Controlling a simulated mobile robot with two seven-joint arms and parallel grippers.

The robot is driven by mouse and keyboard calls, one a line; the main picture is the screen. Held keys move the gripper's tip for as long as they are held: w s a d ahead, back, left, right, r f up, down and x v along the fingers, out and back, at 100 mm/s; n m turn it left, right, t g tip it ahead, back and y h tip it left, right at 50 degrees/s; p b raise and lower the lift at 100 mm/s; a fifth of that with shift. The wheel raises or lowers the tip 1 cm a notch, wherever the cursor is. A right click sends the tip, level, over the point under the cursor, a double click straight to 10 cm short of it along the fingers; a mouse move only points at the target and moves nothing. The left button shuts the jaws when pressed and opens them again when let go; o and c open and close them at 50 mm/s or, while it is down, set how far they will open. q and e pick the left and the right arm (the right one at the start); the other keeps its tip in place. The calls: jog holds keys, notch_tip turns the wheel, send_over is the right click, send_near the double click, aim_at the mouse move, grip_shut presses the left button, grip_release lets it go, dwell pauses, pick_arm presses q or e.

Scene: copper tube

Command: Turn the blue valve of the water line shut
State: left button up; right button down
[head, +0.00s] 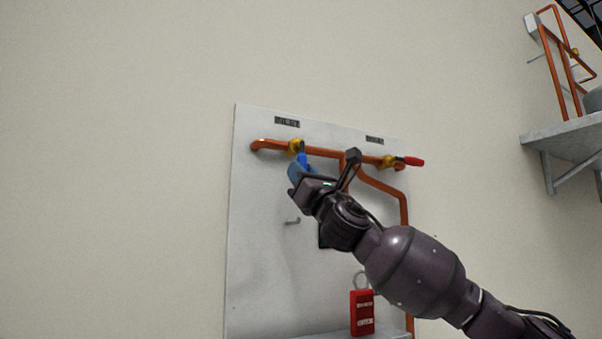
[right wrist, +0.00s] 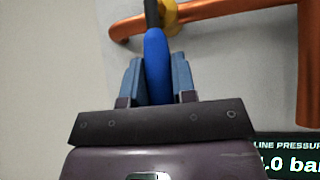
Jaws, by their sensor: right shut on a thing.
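The blue valve handle (head: 304,160) hangs down from a brass valve body (head: 296,146) on the left part of the copper tube (head: 322,152). It slants slightly down to the right in the head view. My right gripper (head: 296,175) is shut on the blue handle. In the right wrist view the blue handle (right wrist: 156,62) stands between the two blue-grey fingers (right wrist: 156,82), its lower end hidden by the gripper. The brass valve body (right wrist: 176,14) shows at the top of that view. My left gripper is not in view.
A second valve with a red handle (head: 413,161) sits to the right on the same tube. A red lockout tag (head: 362,312) hangs low on the grey panel (head: 252,230), and a small hook (head: 293,221) sticks out below my gripper. A shelf (head: 565,140) is at far right.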

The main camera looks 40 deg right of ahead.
jog(key=c, duration=0.9)
grip_release()
jog(key=shift+c, duration=0.2)
jog(key=b+v, duration=0.5)
jog(key=v, duration=0.5)
jog(key=shift+s+f+b, duration=0.25)
jog(key=shift+b, duration=0.05)
